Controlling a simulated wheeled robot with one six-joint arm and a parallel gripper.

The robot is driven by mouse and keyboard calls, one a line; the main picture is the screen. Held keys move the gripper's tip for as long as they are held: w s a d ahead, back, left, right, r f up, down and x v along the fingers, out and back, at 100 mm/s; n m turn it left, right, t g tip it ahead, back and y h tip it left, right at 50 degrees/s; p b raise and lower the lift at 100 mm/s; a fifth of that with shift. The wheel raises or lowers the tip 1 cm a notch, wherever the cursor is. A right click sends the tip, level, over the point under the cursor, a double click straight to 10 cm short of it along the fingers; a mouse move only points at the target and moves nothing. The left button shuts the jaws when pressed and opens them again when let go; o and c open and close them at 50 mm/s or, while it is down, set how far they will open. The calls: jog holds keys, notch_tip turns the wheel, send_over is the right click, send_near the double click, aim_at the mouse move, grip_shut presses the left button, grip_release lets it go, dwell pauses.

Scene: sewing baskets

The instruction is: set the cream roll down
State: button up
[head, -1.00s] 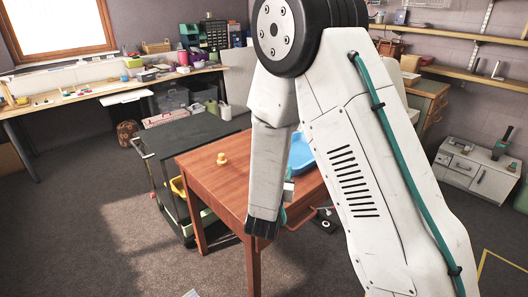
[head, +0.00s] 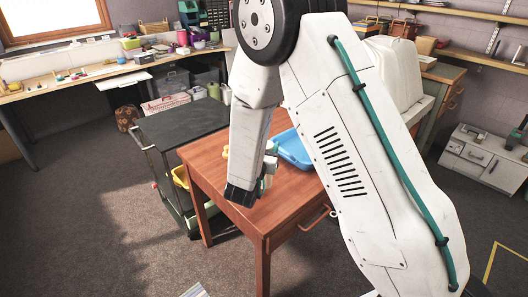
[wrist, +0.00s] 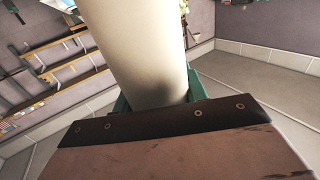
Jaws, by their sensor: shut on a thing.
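The cream roll (wrist: 135,45) fills the upper middle of the wrist view as a smooth, pale cylinder. My gripper (wrist: 157,98) is shut on it, with green fingers showing at both sides of its lower end. In the head view my gripper (head: 269,168) is over the right part of the wooden table (head: 212,165), mostly hidden behind my forearm. The roll cannot be made out clearly there. I cannot tell how high it is above the tabletop.
A blue tray (head: 297,150) is on the table, partly covered by my arm. A small yellow object (head: 226,151) shows at my forearm's left edge. A dark cart (head: 185,128) stands against the table's left side. The table's near left part is clear.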

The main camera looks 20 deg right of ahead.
jog(key=f, duration=0.3)
jog(key=shift+w+f, duration=0.3)
jog(key=shift+w, duration=0.05)
jog(key=o, duration=1.3)
jog(key=shift+f, duration=0.1)
